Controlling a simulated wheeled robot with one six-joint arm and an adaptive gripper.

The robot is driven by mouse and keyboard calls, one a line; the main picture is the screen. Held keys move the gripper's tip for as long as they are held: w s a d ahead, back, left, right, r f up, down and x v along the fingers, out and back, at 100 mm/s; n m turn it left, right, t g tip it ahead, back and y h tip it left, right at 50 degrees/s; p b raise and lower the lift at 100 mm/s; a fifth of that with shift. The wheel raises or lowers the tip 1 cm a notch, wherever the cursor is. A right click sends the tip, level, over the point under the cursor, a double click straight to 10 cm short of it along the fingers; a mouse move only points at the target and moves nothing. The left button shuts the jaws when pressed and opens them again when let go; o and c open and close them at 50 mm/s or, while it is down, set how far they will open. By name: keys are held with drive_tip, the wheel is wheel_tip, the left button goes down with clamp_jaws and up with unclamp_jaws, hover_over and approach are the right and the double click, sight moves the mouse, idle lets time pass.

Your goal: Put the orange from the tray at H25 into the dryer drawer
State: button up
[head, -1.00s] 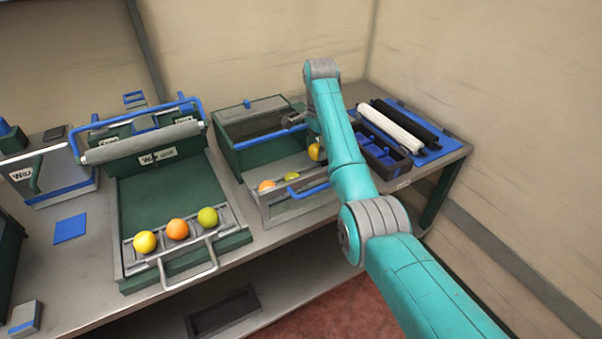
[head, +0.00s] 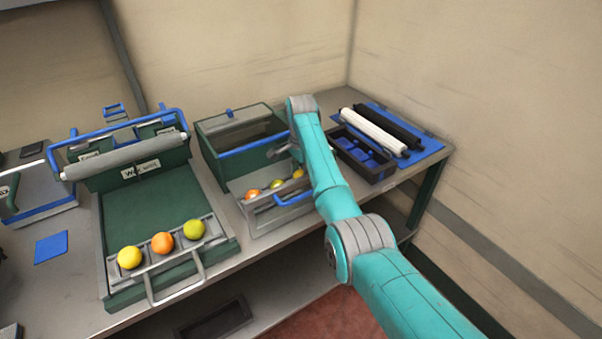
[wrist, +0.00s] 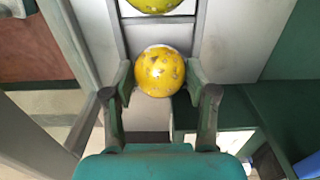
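A mottled yellow orange (wrist: 160,72) sits between the two fingers of my gripper (wrist: 160,82) in the wrist view, with the pads close against both its sides. In the head view this yellow orange (head: 298,173) is at the right end of the row in the pulled-out dryer drawer (head: 262,222). An orange-coloured fruit (head: 252,194) and a yellow-green one (head: 275,184) lie in the same row. The yellow-green one also shows at the top of the wrist view (wrist: 155,4). My arm partly hides the drawer's right end.
The green wax unit (head: 145,210) on the left has a front rack with a yellow, an orange and a green fruit. A dark tray with blue compartments (head: 362,155) stands right of my arm, beside white and black rollers (head: 375,132). A blue handle (head: 294,199) fronts the drawer.

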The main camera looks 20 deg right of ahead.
sight(301, 172)
drive_tip(key=o, duration=0.4)
wheel_tip(301, 172, up, 12)
drive_tip(key=shift+r, duration=0.15)
idle(0.4)
drive_tip(key=shift+s, duration=0.1)
